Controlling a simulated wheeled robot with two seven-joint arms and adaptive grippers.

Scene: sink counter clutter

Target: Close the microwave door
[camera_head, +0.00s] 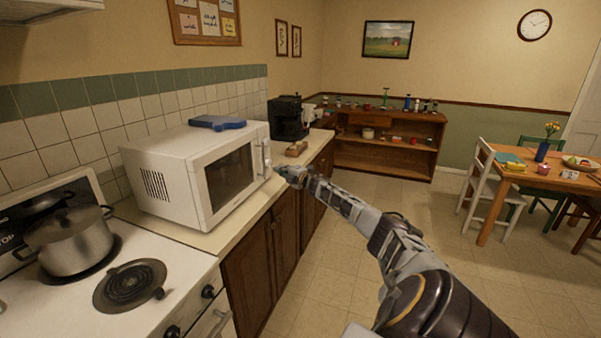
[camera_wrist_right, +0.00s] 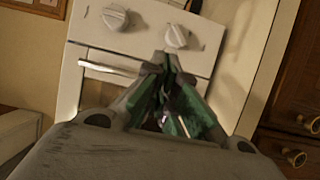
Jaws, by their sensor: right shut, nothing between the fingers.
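The white microwave (camera_head: 165,165) stands on the counter. Its door (camera_head: 228,178), with a dark window, lies against the front of the body and looks shut or almost shut; I cannot tell if a small gap is left. My right gripper (camera_head: 283,172) is just off the right end of the microwave front, near the handle side, out over the counter edge. In the right wrist view the right gripper's green-padded fingers (camera_wrist_right: 168,66) are together with nothing between them. My left gripper is not in view.
A blue item (camera_head: 217,122) lies on the microwave. A black coffee maker (camera_head: 288,118) and a small brown object (camera_head: 296,148) stand beyond it. The floor right of the cabinets is clear.

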